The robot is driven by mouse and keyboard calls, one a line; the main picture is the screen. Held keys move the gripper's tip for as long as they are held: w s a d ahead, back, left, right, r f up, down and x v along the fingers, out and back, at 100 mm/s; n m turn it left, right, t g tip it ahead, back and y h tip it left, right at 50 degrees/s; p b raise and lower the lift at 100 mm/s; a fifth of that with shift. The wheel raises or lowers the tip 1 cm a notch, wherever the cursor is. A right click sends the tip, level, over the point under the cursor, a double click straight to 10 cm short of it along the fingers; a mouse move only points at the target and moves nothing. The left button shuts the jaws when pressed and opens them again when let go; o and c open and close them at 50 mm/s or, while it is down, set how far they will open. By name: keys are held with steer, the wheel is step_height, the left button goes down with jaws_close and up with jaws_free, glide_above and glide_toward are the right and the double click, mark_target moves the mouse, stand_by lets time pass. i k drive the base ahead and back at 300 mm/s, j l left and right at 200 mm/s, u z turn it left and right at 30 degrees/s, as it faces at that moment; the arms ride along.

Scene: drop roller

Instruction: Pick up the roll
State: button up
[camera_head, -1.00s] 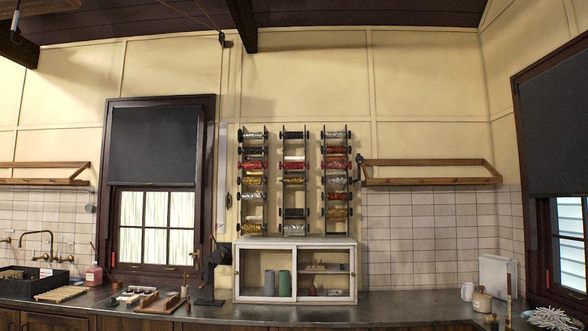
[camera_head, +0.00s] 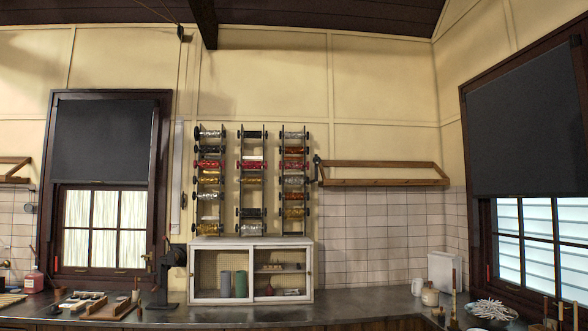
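Which roll the task means cannot be told. Three upright racks on the wall hold several shiny rolls, among them a red roll (camera_head: 209,165) in the left rack, a red roll (camera_head: 251,165) in the middle rack and a gold roll (camera_head: 294,212) in the right rack. In the white cabinet (camera_head: 251,243) below, a grey cylinder (camera_head: 225,285) and a green cylinder (camera_head: 241,284) stand upright side by side behind its front. They may be rolls too. My gripper is not in view.
The cabinet stands on a dark counter (camera_head: 360,305). A black hand-tool stand (camera_head: 171,275) is to its left, with small wooden items (camera_head: 108,305) beyond. A wooden wall shelf (camera_head: 385,182) is at right. White jars (camera_head: 430,294) and a dish (camera_head: 492,309) stand at the right.

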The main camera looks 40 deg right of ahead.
mark_target(203, 164)
steer(key=i+z, duration=0.4)
steer(key=i, duration=2.4)
steer(key=i+u, duration=0.1)
steer(key=i, duration=0.8)
steer(key=i+l, duration=0.15)
steer(key=i, duration=0.8)
steer(key=i+l+u, duration=0.1)
steer(key=i, duration=0.8)
